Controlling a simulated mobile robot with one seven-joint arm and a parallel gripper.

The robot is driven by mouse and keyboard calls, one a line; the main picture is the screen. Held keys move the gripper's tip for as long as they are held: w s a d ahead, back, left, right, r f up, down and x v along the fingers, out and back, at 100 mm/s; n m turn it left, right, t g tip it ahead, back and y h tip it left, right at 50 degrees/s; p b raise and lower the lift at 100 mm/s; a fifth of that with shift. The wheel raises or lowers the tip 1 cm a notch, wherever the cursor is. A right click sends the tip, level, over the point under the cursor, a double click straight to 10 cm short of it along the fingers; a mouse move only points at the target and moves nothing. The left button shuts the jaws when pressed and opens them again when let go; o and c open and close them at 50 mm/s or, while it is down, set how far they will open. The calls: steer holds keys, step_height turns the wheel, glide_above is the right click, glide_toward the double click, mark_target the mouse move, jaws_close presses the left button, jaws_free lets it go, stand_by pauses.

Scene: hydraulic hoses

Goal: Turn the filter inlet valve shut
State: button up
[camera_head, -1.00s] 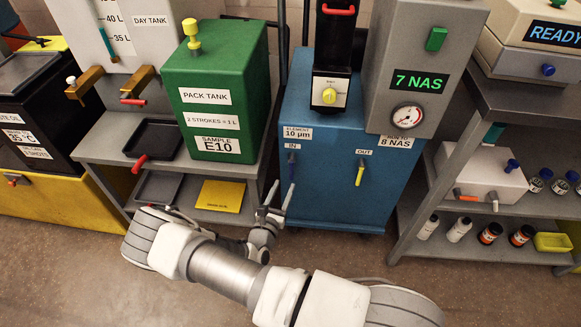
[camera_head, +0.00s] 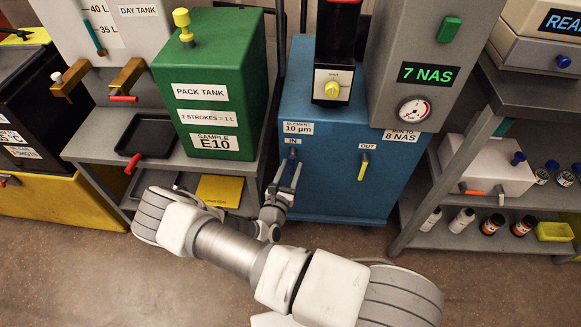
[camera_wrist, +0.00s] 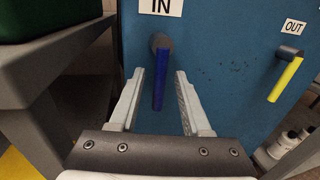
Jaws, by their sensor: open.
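The filter inlet valve is a dark blue lever (camera_wrist: 159,80) under the IN label on the front of the blue filter cabinet (camera_head: 325,190). In the wrist view the lever hangs straight down from its round pivot. My gripper (camera_wrist: 156,98) is open, with one finger on each side of the lever; I cannot see either finger touching it. In the head view my gripper (camera_head: 286,176) is at the cabinet's front left, and it partly hides the blue lever (camera_head: 290,158).
A yellow OUT lever (camera_wrist: 286,78) hangs to the right on the same cabinet. A grey shelf (camera_wrist: 50,60) stands close on the left, bearing the green pack tank (camera_head: 215,85). A grey rack with bottles (camera_head: 490,228) stands to the right. The floor in front is clear.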

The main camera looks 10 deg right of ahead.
jaws_close()
stand_by(1.4)
